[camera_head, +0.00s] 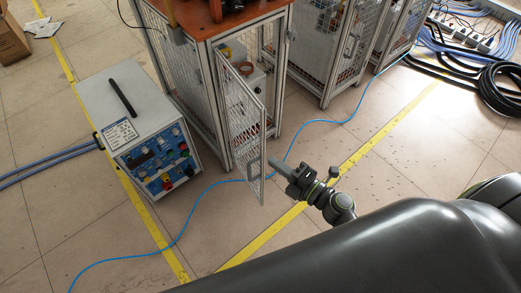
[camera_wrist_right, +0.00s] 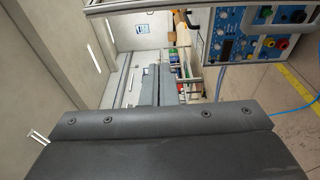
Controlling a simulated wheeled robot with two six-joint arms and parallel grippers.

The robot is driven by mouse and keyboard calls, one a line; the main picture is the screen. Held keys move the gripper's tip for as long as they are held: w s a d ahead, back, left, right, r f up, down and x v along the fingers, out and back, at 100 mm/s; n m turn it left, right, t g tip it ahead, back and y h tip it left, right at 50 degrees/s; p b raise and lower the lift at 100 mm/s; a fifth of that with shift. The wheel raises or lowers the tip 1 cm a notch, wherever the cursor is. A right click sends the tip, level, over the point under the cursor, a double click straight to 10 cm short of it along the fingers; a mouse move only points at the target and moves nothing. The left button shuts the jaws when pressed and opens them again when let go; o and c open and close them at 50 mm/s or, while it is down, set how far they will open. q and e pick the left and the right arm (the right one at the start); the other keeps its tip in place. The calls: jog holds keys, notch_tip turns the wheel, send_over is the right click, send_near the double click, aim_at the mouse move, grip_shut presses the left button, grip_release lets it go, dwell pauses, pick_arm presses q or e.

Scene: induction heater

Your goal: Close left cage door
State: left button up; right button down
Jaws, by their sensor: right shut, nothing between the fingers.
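The left cage door (camera_head: 240,122) is a wire mesh panel in a light metal frame. It stands open, swung out from the front of the cage (camera_head: 193,88) under the orange-brown top. A handle (camera_head: 253,168) sits low near its free edge. My right gripper (camera_head: 277,166) is shut and empty, just to the right of that free edge. I cannot tell whether it touches the door. In the right wrist view the dark gripper (camera_wrist_right: 160,125) fills the lower part, and a metal bar (camera_wrist_right: 130,7) crosses the top. My left gripper is not in view.
A power unit (camera_head: 140,125) with a blue panel stands left of the cage; the panel also shows in the wrist view (camera_wrist_right: 232,35). A thin blue cable (camera_head: 180,232) crosses the floor. More cages (camera_head: 325,50) stand behind. Black hoses (camera_head: 497,88) lie at right.

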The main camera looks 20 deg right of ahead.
aim_at(264, 139)
jog(key=shift+w+a, duration=0.2)
jog(key=shift+w, duration=2.15)
jog(key=shift+w+a, duration=0.2)
jog(key=shift+w, duration=2.15)
jog(key=shift+d, duration=0.15)
